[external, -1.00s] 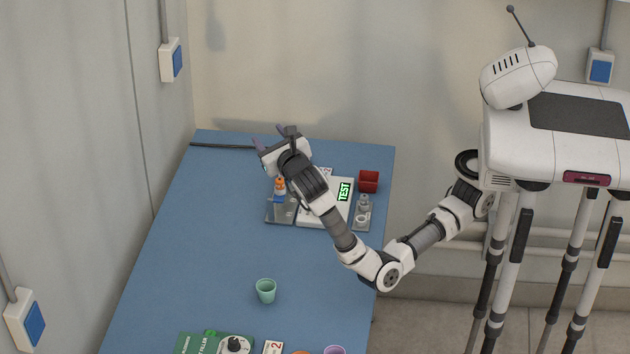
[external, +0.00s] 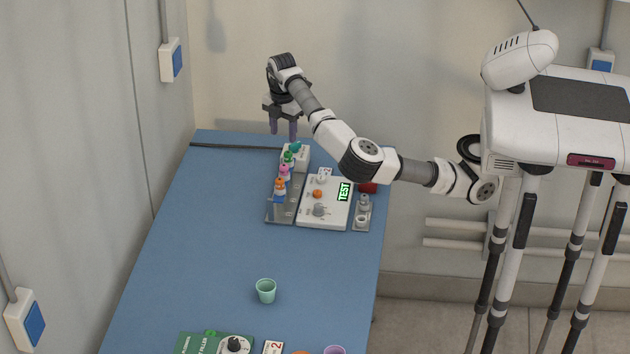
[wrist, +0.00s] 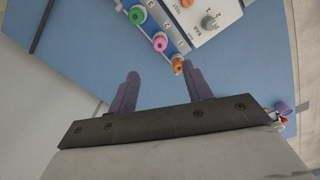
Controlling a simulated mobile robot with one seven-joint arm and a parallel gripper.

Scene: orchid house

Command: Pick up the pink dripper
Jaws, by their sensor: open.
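The pink dripper (external: 285,170) stands in a row on a grey rack (external: 279,214) near the far end of the blue table, with a green dripper (external: 288,157) behind it and an orange-capped blue one (external: 280,188) in front. In the wrist view the pink dripper (wrist: 160,42) lies just beyond the fingertips, between the green (wrist: 136,15) and orange (wrist: 177,65) ones. My gripper (external: 284,133) is open and empty, fingers pointing down, above and behind the row; it also shows in the wrist view (wrist: 161,72).
A white panel (external: 335,211) with knobs and a lit TEST sign stands right of the rack. A red box (external: 368,188) is partly hidden by my arm. A green cup (external: 266,290) stands nearer the front.

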